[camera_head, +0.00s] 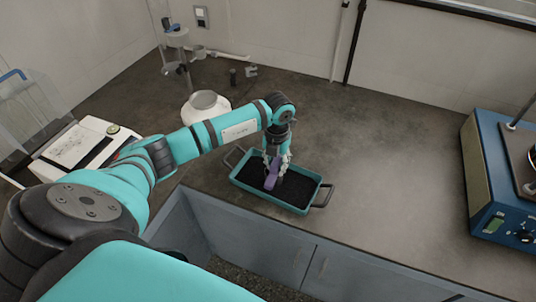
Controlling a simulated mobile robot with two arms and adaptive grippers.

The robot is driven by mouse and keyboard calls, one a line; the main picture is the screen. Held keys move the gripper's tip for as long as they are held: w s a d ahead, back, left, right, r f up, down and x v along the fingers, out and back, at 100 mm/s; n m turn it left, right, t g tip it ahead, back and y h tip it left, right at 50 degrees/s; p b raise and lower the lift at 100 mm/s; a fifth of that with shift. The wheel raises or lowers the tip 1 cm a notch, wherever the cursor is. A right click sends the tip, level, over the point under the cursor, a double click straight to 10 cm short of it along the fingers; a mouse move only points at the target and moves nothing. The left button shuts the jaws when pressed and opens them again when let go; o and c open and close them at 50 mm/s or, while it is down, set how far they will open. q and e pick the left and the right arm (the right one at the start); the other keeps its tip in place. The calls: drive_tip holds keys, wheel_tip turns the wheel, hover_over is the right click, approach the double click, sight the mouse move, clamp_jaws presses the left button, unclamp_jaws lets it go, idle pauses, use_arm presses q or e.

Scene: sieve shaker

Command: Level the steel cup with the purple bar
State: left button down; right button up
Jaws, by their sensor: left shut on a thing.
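My left gripper (276,166) points down over a teal tray (302,208) and is shut on the purple bar (271,181). The bar sits low over the dark granular material (297,188) in the tray; I cannot tell whether it touches it. No steel cup is clearly recognizable; a grey round vessel (205,99) on a white round base stands behind my left arm, but I cannot tell whether it is the cup. My right gripper is not in view.
A blue machine (500,185) stands at the right. A white balance-like device (85,145) is at the left, partly behind my arm. Small dark and metal items (250,71) lie at the back. The counter right of the tray is clear; its front edge is close to the tray.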

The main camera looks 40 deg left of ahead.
use_arm(q)
drive_tip(key=shift+w+d, duration=0.3)
drive_tip(key=shift+d, duration=0.65)
drive_tip(key=shift+w+d, duration=0.25)
drive_tip(key=shift+d, duration=0.7)
drive_tip(key=shift+w+d+r+p, duration=0.15)
drive_tip(key=shift+d+r+p, duration=0.15)
drive_tip(key=shift+r, duration=0.35)
wheel_tip(320, 180, up, 5)
drive_tip(key=p, duration=0.3)
drive_tip(key=shift+f, duration=0.15)
